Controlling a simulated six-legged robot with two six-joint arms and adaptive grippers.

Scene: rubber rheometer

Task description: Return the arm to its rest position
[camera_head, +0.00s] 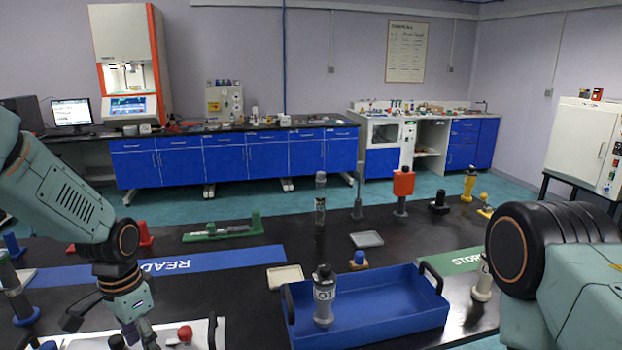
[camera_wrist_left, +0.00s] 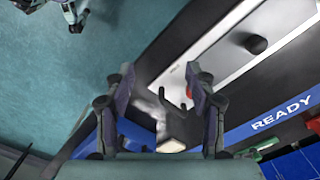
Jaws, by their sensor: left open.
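My left arm comes in from the left in the head view, with its gripper (camera_head: 140,333) low over the near left of the black table, by a white tray (camera_head: 203,336). In the left wrist view the gripper (camera_wrist_left: 163,85) has its two fingers apart, with nothing held between them. The white tray (camera_wrist_left: 225,62) lies beyond the fingers, with a black knob-like thing and a red part showing at it. My right arm fills the lower right of the head view; its gripper is outside the picture.
A blue tray (camera_head: 385,325) with a grey, dark-capped bottle (camera_head: 323,297) stands at the near middle. A blue READY strip (camera_head: 215,260) crosses the left. A small cream dish (camera_head: 286,276), grey dish (camera_head: 367,240) and green fixture (camera_head: 225,230) lie farther back.

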